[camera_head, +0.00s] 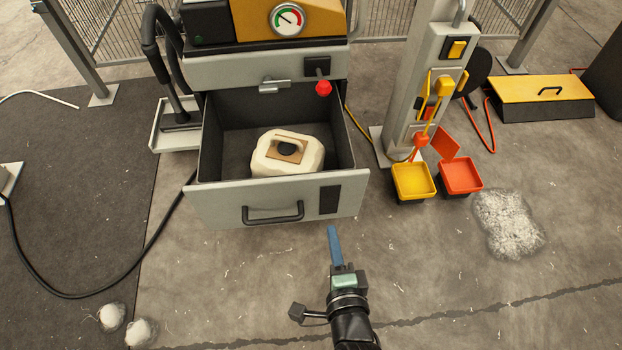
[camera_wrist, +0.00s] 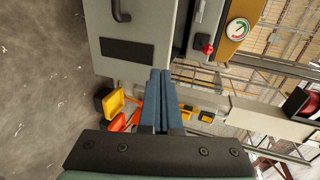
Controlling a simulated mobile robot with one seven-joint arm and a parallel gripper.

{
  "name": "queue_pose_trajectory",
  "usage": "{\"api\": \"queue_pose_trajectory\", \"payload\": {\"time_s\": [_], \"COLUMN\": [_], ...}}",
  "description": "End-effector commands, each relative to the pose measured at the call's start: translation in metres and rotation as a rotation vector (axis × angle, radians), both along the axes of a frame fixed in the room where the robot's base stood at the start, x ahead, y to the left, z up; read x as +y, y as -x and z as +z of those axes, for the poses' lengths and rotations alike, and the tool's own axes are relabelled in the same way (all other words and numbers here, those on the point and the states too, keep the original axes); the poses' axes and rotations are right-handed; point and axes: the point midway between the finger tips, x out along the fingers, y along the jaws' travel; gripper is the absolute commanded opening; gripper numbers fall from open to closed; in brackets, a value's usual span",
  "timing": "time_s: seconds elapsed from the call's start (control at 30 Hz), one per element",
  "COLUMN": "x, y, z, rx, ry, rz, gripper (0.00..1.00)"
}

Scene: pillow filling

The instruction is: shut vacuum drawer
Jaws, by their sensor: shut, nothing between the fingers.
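The vacuum drawer (camera_head: 225,207) is pulled out of the grey machine, with a black bar handle (camera_head: 273,213) on its front and a dark rectangle at the front's right side. A cream block with a brown and black top (camera_head: 290,165) lies inside it. My gripper (camera_head: 332,232) is shut and empty, its blue fingers pointing at the lower right part of the drawer front from the near side. In the wrist view the shut fingers (camera_wrist: 160,75) appear beside the edge of the drawer front (camera_wrist: 160,15); I cannot tell whether they touch it.
A red knob (camera_head: 323,88) and a gauge (camera_head: 287,19) are on the machine above the drawer. White fluff (camera_head: 508,222) lies on the floor. Floor in front of the drawer is mostly clear.

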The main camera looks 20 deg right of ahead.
Motion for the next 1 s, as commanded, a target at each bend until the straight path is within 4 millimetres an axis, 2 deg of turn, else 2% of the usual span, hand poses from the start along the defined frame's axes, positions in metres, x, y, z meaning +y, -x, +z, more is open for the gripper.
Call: {"api": "queue_pose_trajectory", "payload": {"time_s": [0.43,0.6,0.8,1.0], "x": [-0.016,-0.021,-0.025,-0.025], "y": [-0.076,-0.103,-0.121,-0.126], "z": [-0.029,-0.032,-0.030,-0.028], "rx": [-0.004,-0.005,-0.003,0.000], "ry": [-0.001,-0.001,0.001,-0.001], "rz": [-0.002,-0.002,-0.001,-0.001], "gripper": [0.00,0.00,0.00,0.00]}}
